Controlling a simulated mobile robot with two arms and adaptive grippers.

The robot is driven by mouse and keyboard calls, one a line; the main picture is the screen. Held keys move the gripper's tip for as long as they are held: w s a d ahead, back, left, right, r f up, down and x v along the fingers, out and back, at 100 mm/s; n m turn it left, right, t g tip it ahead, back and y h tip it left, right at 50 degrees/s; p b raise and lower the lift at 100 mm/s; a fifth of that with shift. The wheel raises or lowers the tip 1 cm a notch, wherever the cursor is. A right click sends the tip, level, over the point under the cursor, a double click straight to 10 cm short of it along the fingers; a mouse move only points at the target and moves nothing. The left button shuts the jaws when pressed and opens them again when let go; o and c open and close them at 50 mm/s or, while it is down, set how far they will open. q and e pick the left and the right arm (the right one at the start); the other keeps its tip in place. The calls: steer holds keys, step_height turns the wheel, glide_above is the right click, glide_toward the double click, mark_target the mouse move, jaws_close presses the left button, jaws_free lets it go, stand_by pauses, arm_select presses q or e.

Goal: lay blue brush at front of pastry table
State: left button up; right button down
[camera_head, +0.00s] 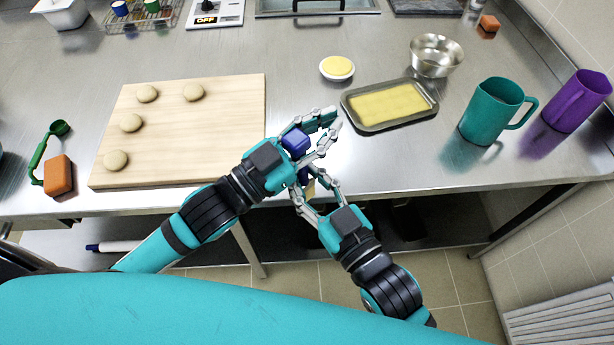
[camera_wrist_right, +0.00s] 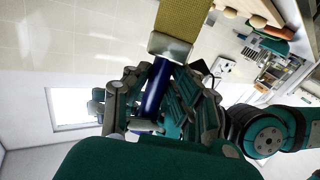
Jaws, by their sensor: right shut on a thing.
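The blue brush shows in the right wrist view as a blue handle (camera_wrist_right: 157,88) with a pale metal collar and a yellowish bristle pad (camera_wrist_right: 183,22). My right gripper (camera_head: 306,187) is shut on the handle, in front of the table's near edge; in the head view the brush is mostly hidden by fingers. My left gripper (camera_head: 331,124) is just above it, its fingers apart over the table edge. A blue piece shows between the left fingers; I cannot tell if it is the brush's end. The pastry table is the steel worktop (camera_head: 375,165).
A wooden board (camera_head: 215,125) with several dough rounds lies left. A tray (camera_head: 362,123) with a yellow sheet, a small yellow-filled bowl (camera_head: 337,68), a metal bowl (camera_head: 436,55), a teal mug (camera_head: 490,110) and a purple mug (camera_head: 577,100) stand right. The front strip right of the board is clear.

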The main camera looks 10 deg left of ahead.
arm_select(q)
steer(key=o, duration=0.4)
steer(key=v, duration=1.2)
steer(key=w+a+f+n+g+y, duration=0.1)
steer(key=a+f+n+y, duration=0.15)
steer(key=f, duration=0.65)
steer(key=w+a+f+n+y, duration=0.2)
steer(key=f+y, duration=0.1)
steer(key=f, duration=0.5)
steer(key=s+a+f+n+g+y, duration=0.1)
steer(key=s+a+f+g+y, duration=0.15)
steer(key=f, duration=0.75)
steer(key=s+a+f+n+g+y, duration=0.1)
steer(key=s+a+f, duration=0.2)
steer(key=f, duration=0.7)
steer(key=s+a+f+n+g+y, duration=0.1)
steer(key=s+a+f+g+y, duration=0.15)
steer(key=f, duration=0.85)
steer(key=s+d+f+g+y, duration=0.1)
steer(key=s+f+g, duration=0.6)
steer(key=s+f, duration=1)
steer(key=s+d, duration=0.1)
steer(key=s, duration=0.1)
steer(key=shift+s+d+f+g+y, duration=0.25)
steer(key=shift+d+f+g+y, duration=0.05)
steer(key=shift+f+y, duration=0.05)
